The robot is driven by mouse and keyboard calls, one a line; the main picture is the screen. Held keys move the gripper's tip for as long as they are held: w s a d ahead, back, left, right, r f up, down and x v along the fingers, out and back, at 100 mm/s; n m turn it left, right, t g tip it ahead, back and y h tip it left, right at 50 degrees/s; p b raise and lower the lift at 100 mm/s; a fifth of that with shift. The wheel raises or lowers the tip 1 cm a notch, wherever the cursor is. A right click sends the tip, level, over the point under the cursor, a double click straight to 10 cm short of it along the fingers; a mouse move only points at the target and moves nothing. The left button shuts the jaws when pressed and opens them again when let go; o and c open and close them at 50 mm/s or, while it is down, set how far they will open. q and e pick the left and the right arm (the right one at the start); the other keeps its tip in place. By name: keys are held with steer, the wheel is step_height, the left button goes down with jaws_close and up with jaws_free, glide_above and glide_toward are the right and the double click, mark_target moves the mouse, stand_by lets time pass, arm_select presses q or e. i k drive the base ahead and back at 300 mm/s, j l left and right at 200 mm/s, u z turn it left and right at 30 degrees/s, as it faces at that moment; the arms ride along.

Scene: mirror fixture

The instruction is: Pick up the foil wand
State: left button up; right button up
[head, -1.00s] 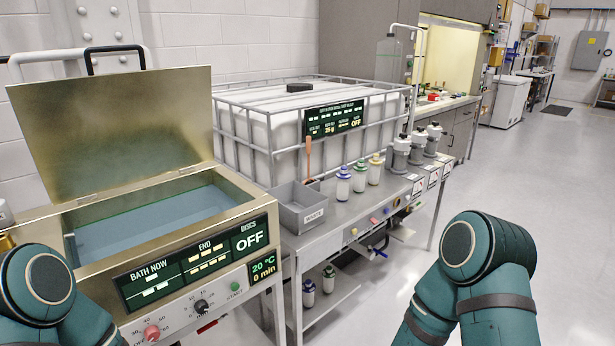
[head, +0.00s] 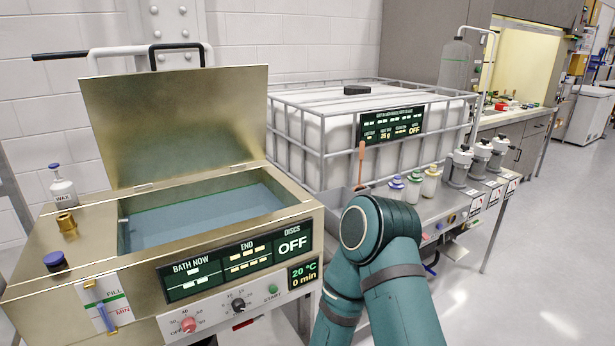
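A thin upright stick with an orange-brown handle (head: 361,152) stands at the back of the metal side table, in front of the caged white tank. It may be the foil wand; no label shows on it. My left arm and gripper are out of view.
The brass bath (head: 215,210) with raised lid (head: 175,125) stands at left. Several capped bottles (head: 413,187) and grey pump-like units (head: 480,158) line the side table (head: 450,207). The caged tank (head: 370,130) stands behind. Floor (head: 540,270) at right is clear.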

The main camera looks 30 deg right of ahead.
mark_target(363, 144)
steer(key=l+u, duration=0.65)
steer(key=l, duration=0.25)
steer(key=l+u, duration=0.35)
steer(key=l, duration=0.65)
steer(key=k+l, duration=0.1)
steer(key=l, duration=0.4)
steer(key=l+u, duration=0.1)
steer(key=l, duration=0.35)
steer(key=k+l, duration=0.15)
steer(key=l, duration=0.35)
steer(key=k+l+u, duration=0.1)
steer(key=l, duration=0.35)
